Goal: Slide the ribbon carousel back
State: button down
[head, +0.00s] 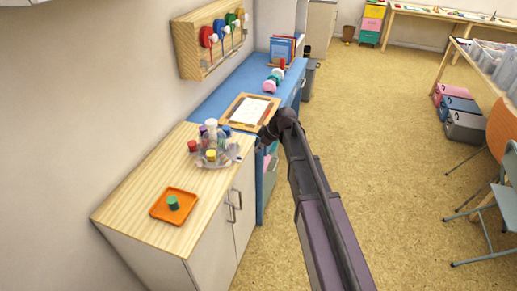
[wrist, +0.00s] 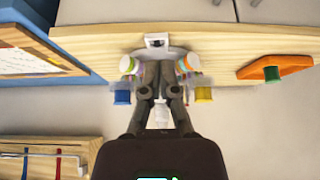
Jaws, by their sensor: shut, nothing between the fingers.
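The ribbon carousel is a clear round stand (head: 232,156) with several coloured spools and a white-topped centre, on the light wooden cabinet top. In the wrist view its spools, such as a blue one (wrist: 122,97) and a yellow one (wrist: 203,94), show on both sides of my fingers. My gripper (wrist: 159,66) is shut and empty, with its fingers in front of the carousel's middle and hiding part of it. In the head view my wrist is just right of the carousel. I cannot tell whether the fingers touch it.
An orange tray (head: 159,211) with a green spool (head: 173,203) sits nearer the cabinet's front-left part. A wooden rack (head: 188,53) hangs on the wall. Bare wood lies between tray and carousel.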

aim_at(238, 158)
jog(key=shift+w+a+f+b, duration=0.3)
jog(key=shift+a+f+b, duration=0.3)
jog(key=shift+a, duration=0.45)
jog(key=shift+w+a+f+b, duration=0.35)
jog(key=shift+a+f+b, duration=0.2)
jog(key=shift+a+f, duration=0.35)
jog(key=shift+w+a+f+b, duration=0.3)
jog(key=shift+a+f+b, duration=0.25)
jog(key=shift+a, duration=0.6)
jog(key=shift+w, duration=0.15)
